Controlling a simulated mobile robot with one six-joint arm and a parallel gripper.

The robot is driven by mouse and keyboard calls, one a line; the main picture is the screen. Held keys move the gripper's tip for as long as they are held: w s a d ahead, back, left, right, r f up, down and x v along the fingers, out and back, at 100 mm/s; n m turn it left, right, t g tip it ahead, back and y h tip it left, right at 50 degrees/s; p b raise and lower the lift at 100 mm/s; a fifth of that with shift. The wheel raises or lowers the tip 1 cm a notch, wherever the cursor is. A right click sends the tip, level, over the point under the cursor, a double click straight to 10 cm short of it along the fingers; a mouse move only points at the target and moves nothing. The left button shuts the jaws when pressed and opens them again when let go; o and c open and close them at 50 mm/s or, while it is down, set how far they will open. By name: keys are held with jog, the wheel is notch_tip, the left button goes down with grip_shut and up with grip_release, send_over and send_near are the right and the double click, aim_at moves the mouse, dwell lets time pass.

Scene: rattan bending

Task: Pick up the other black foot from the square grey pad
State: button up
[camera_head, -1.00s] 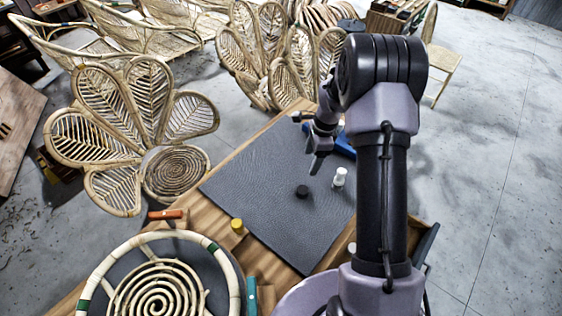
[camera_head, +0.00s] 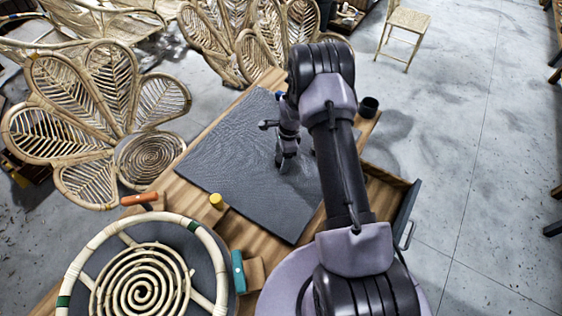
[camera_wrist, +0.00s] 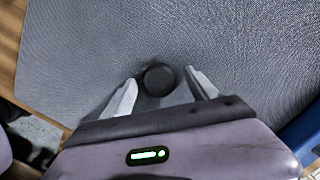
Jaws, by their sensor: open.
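The black foot (camera_wrist: 159,79) is a small round disc on the square grey pad (camera_wrist: 90,45). In the wrist view it lies between the tips of my open gripper (camera_wrist: 160,92), with a gap on each side. In the head view my gripper (camera_head: 285,165) is low over the right part of the grey pad (camera_head: 235,150). The foot is hidden there behind my gripper and arm.
A yellow-topped piece (camera_head: 216,201) stands at the pad's left edge. An orange-handled tool (camera_head: 139,199) and a teal tool (camera_head: 238,272) lie near a round rattan spiral frame (camera_head: 145,290). A dark cup (camera_head: 369,107) is at the right. A blue item (camera_wrist: 303,135) shows at the wrist view's edge.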

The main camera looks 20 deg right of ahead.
jog(key=shift+r, duration=0.1)
jog(key=c, duration=1.4)
